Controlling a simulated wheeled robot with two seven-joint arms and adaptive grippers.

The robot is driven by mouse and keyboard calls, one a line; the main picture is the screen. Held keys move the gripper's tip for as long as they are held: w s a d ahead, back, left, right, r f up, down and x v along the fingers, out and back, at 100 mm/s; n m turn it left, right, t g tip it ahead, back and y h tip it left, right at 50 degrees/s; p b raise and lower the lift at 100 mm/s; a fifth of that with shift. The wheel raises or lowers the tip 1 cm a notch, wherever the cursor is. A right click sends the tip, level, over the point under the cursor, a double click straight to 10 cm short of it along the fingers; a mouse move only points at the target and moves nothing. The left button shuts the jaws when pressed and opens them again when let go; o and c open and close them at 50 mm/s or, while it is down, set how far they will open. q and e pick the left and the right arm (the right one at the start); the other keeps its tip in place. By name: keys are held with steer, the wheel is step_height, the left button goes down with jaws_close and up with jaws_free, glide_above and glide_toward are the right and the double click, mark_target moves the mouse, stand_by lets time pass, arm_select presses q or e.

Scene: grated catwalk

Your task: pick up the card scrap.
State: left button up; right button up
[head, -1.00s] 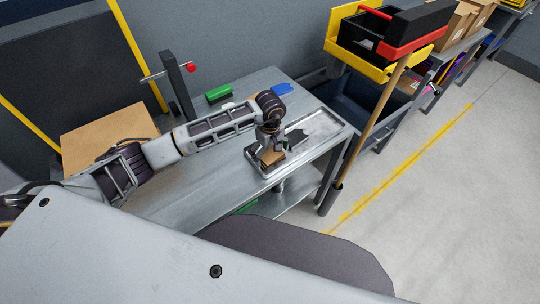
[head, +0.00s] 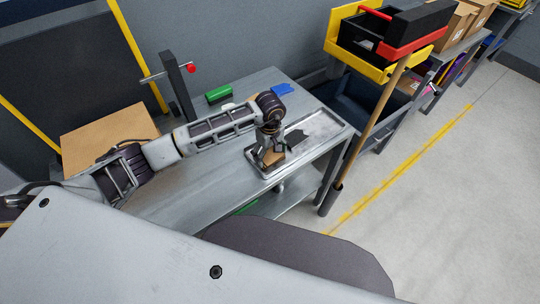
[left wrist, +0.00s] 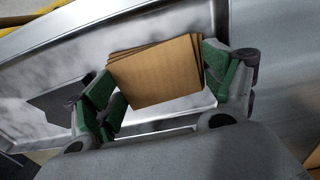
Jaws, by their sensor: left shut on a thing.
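The card scrap (left wrist: 155,72) is a small brown stack of cardboard layers. In the left wrist view it sits between the green-padded fingers of my left gripper (left wrist: 165,85), which are shut on it from both sides. In the head view my left gripper (head: 270,150) is over the near part of a metal tray (head: 322,142), with the card scrap (head: 272,158) showing under it. I cannot tell whether the scrap touches the tray. My right gripper is not in view.
The tray lies on a metal workbench (head: 190,185). A dark flat piece (head: 297,138) lies in the tray. A green block (head: 218,93) and a blue piece (head: 282,89) lie farther back. A wooden pole (head: 375,115) stands by the bench's right side.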

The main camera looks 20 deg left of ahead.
mark_target(270, 155)
arm_select(q)
steer(key=shift+r, duration=0.15)
step_height(270, 155, up, 10)
steer(key=b, duration=0.1)
stand_by(0.6)
stand_by(0.5)
